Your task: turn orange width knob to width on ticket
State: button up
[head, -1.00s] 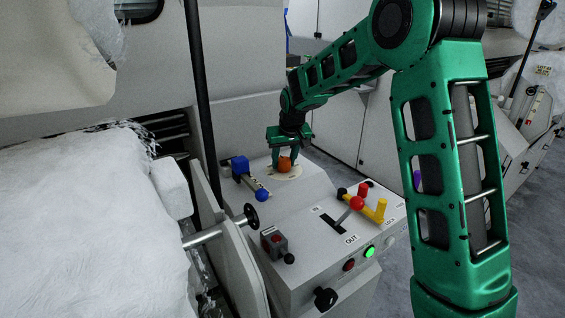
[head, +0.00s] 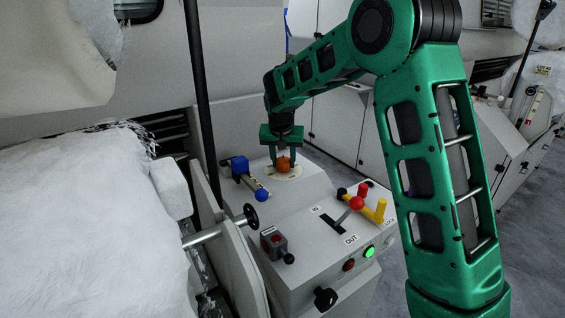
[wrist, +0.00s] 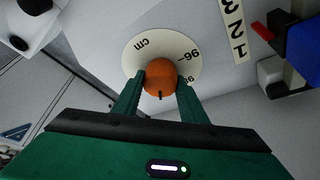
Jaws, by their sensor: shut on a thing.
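The orange width knob (head: 283,164) sits on a pale round dial (head: 290,174) at the back of the grey control panel. In the wrist view the knob (wrist: 160,76) shows a short dark pointer mark on its edge, towards my gripper. The dial (wrist: 133,50) there reads "cm" and "96", with another number partly hidden behind the knob and finger. My gripper (head: 283,158) comes down from above, its two green fingers (wrist: 160,88) closed on opposite sides of the knob. I cannot make out a width ticket in these views.
White fibre (head: 90,220) fills the left.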

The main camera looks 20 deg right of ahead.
jog(key=shift+r, duration=0.1)
jog(key=o, duration=1.1)
jog(key=shift+c, duration=0.2)
jog(key=v, duration=1)
jog(key=shift+r, duration=0.25)
jog(key=shift+s, duration=0.1)
